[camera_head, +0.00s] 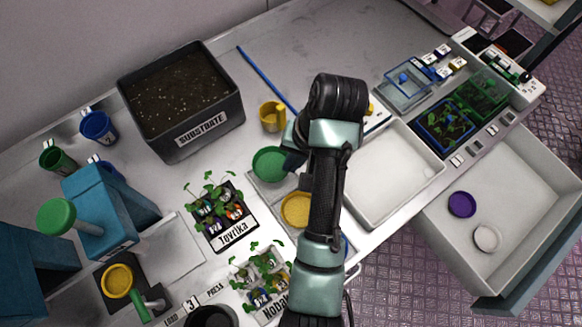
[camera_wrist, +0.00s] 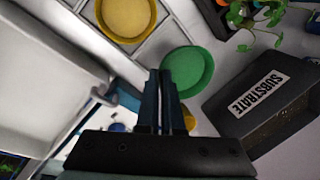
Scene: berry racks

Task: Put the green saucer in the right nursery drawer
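The green saucer (camera_head: 270,163) is at the upper end of the divided tray, overlapping its edge. It also shows in the wrist view (camera_wrist: 190,71), just right of the fingertips. My gripper (camera_head: 290,158) is at the saucer's right side. In the wrist view its fingers (camera_wrist: 161,75) are close together at the saucer's rim and appear to pinch it; the arm hides part of the contact. The right nursery drawer (camera_head: 515,215) stands open at the right, with a purple saucer (camera_head: 461,205) and a whitish saucer (camera_head: 487,238) inside.
A yellow saucer (camera_head: 296,209) lies in the divided tray. A white empty tray (camera_head: 392,175) stands between my arm and the drawer. A yellow cup (camera_head: 272,116) and the substrate box (camera_head: 182,98) are behind. Seedling trays (camera_head: 443,128) stand beyond the drawer's left edge.

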